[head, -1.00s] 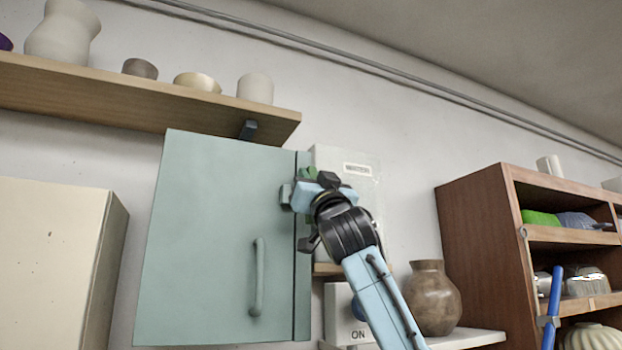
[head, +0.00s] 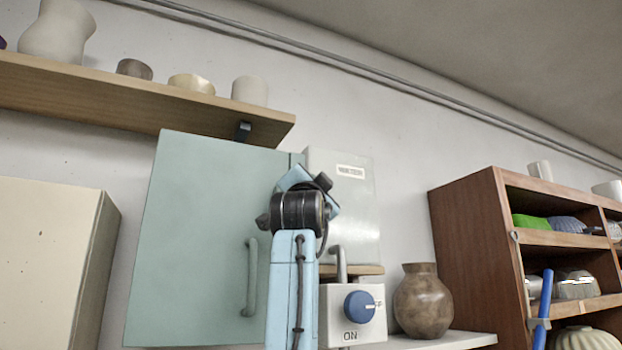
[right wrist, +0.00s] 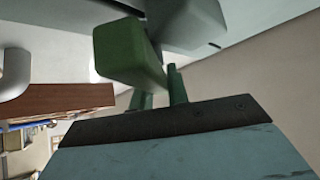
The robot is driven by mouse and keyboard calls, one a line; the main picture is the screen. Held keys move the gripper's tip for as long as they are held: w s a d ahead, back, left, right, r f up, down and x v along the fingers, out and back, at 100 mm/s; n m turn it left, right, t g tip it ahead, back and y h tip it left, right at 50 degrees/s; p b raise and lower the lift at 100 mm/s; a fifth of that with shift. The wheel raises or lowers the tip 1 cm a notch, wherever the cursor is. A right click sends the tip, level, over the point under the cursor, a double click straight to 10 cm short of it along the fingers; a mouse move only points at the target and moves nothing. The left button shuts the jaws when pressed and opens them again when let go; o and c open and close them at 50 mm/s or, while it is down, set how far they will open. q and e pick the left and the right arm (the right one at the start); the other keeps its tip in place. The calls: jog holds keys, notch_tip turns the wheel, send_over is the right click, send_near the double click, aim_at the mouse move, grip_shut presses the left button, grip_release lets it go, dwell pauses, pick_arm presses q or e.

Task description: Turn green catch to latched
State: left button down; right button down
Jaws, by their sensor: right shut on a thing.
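The green catch (right wrist: 130,55) shows as a rounded green block in the right wrist view, just ahead of my right gripper. In the head view the catch is hidden behind my right gripper (head: 308,182), which is at the right edge of the pale green cabinet door (head: 205,240). The gripper is shut on the catch, with its short fingers (right wrist: 160,90) close at the catch's near end. The catch's exact angle is hard to tell. My left gripper is out of view.
A control box with a blue dial (head: 359,307) marked ON is right of my arm. A brown vase (head: 423,303) stands on a shelf beside it. A wooden shelf (head: 150,104) with pots runs above the cabinet. A wooden cubby (head: 468,240) stands at the right.

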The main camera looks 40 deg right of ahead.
jog(key=m+g, duration=0.2)
jog(key=shift+d+f+m+p, duration=0.15)
jog(key=shift+m+p, duration=0.15)
jog(key=shift+p, duration=0.05)
jog(key=shift+d+f+m+g, duration=0.15)
jog(key=shift+f+m+g, duration=0.1)
jog(key=shift+m+g, duration=0.8)
jog(key=m+g+y, duration=0.1)
jog(key=f+m+g+y, duration=0.1)
jog(key=m, duration=0.1)
jog(key=f+m+g+y, duration=0.1)
jog(key=m, duration=0.1)
jog(key=shift+s+d, duration=0.15)
jog(key=shift+d, duration=0.1)
jog(key=c, duration=1.4)
grip_release()
jog(key=shift+o, duration=0.2)
jog(key=b+v, duration=0.3)
jog(key=v, duration=1)
jog(key=shift+s+a+r, duration=0.15)
jog(key=shift+a, duration=0.05)
